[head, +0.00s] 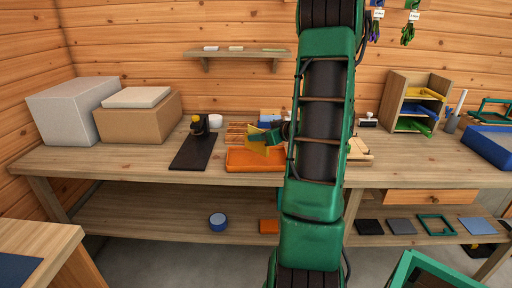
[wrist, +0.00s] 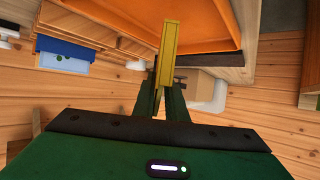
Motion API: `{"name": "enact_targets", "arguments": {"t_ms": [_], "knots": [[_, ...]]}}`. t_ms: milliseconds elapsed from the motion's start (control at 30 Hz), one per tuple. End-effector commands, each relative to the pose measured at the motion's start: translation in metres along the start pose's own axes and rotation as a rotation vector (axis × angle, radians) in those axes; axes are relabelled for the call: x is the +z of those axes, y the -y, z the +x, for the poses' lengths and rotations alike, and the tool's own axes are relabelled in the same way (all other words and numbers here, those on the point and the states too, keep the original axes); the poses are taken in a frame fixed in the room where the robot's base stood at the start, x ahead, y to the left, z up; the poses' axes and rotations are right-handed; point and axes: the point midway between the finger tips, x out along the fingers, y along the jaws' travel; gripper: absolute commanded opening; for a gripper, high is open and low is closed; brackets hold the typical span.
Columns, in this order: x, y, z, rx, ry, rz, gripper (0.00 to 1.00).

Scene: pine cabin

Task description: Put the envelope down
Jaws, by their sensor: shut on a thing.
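A yellow envelope (head: 257,144) is held by my gripper (head: 276,135) over the orange tray (head: 246,160) on the workbench. In the wrist view the envelope (wrist: 171,50) shows edge-on as a narrow yellow strip between the fingers of my gripper (wrist: 168,88). My gripper is shut on it. The tray (wrist: 205,22) fills the top of the wrist view behind the envelope. My arm hides part of the tray's right side in the head view. I cannot tell whether the envelope touches the tray.
A black mat with a dark and yellow device (head: 195,145) lies left of the tray. Grey and cardboard boxes (head: 75,108) stand at the bench's left end. A sorter with coloured trays (head: 415,102) and a blue tray (head: 492,142) stand on the right. The front left of the bench (head: 105,160) is clear.

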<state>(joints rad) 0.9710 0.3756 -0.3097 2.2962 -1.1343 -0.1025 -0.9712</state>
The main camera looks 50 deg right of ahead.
Motion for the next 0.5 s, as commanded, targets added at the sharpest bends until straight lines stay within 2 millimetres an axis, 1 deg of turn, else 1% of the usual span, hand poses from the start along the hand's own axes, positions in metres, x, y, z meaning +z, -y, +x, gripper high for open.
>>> {"name": "enact_targets", "arguments": {"t_ms": [133, 333, 400, 500], "knots": [[0.009, -0.001, 0.004, -0.001, 0.002, 0.002, 0.0], [0.033, 0.0, 0.015, -0.001, 0.002, 0.003, 0.0], [0.036, 0.0, 0.017, 0.0, 0.001, 0.002, 0.0], [0.036, 0.0, 0.017, 0.001, 0.0, 0.0, 0.0]]}}
